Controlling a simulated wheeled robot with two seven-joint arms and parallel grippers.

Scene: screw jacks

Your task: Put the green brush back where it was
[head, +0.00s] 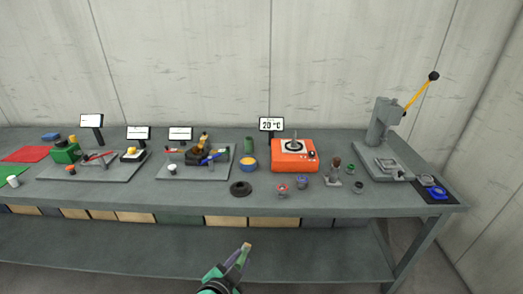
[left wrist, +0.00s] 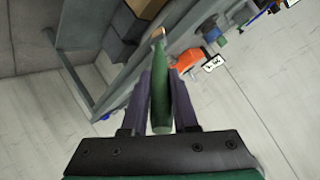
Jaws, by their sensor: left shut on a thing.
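The green brush shows in the left wrist view (left wrist: 161,88) as a green handle with a pale, copper-coloured tip pointing away from me. My left gripper (left wrist: 160,92) is shut on its handle, one dark finger on each side. In the head view the gripper (head: 236,262) is low in the middle, in front of the workbench. The brush's light tip (head: 246,247) sticks up from it there, clear of the bench top. My right gripper is in neither view.
The grey workbench (head: 300,197) has a shelf below with several boxes. A green upright item (head: 249,146) stands behind a blue-and-yellow bowl (head: 249,164). A black ring (head: 240,188) lies near the front edge. An orange device (head: 295,160) and a lever press (head: 383,140) stand to the right.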

